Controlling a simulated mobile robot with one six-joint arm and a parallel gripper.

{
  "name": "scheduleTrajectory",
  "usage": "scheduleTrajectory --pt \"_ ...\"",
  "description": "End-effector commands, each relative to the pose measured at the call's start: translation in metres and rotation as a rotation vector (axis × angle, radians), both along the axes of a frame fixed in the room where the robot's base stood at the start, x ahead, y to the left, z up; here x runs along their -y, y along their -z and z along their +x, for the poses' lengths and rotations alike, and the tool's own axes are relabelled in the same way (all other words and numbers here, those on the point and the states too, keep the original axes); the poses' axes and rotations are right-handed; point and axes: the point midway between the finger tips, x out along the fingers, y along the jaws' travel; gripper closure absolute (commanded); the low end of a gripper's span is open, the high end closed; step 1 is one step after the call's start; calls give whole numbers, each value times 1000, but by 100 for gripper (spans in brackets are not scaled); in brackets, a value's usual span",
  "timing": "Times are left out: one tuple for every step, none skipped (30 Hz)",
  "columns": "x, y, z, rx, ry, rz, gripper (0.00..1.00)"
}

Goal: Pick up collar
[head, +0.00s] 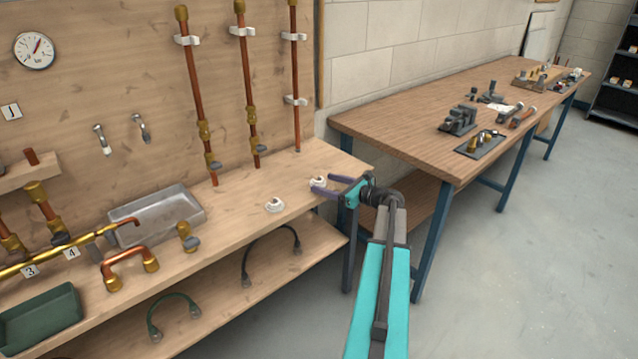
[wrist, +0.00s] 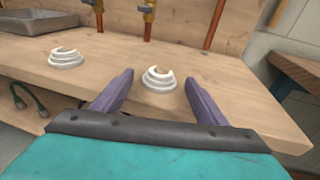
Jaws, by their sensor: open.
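Two small white collars lie on the wooden bench (head: 240,222). The right collar (head: 318,183) is near the bench's right end, and the left collar (head: 274,204) lies a little to its left. In the wrist view the right collar (wrist: 159,79) shows just ahead of and between my fingertips, and the left collar (wrist: 66,58) is outside them to the left. Each looks like a stepped ring with an opening on top. My gripper (head: 330,186) is open, its purple fingers (wrist: 160,90) on either side of the right collar.
Copper pipes (head: 249,85) rise along the back board. A metal tray (head: 160,216), a valve (head: 186,236) and a copper pipe piece (head: 128,262) are further left. A workbench (head: 400,120) with tools stands to the right. The bench around the collars is clear.

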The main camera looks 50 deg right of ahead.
Motion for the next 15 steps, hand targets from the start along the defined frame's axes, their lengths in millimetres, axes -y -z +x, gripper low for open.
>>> scheduleTrajectory --pt "0 0 6 0 0 0 34" --pt "0 1 8 0 0 0 34" --pt "0 1 10 0 1 0 34" --pt "-1 2 11 0 1 0 34" --pt "-1 2 12 0 1 0 34" --pt "-1 2 13 0 1 0 34" --pt "-1 2 13 0 1 0 34" --pt "-1 2 13 0 1 0 34" --pt "-1 2 13 0 1 0 34" --pt "-2 2 13 0 1 0 34" --pt "-2 2 13 0 1 0 34" --pt "-2 2 13 0 0 0 34" --pt "-2 2 13 0 0 0 34" --pt "-2 2 13 0 0 0 34" --pt "-2 2 13 0 0 0 34"
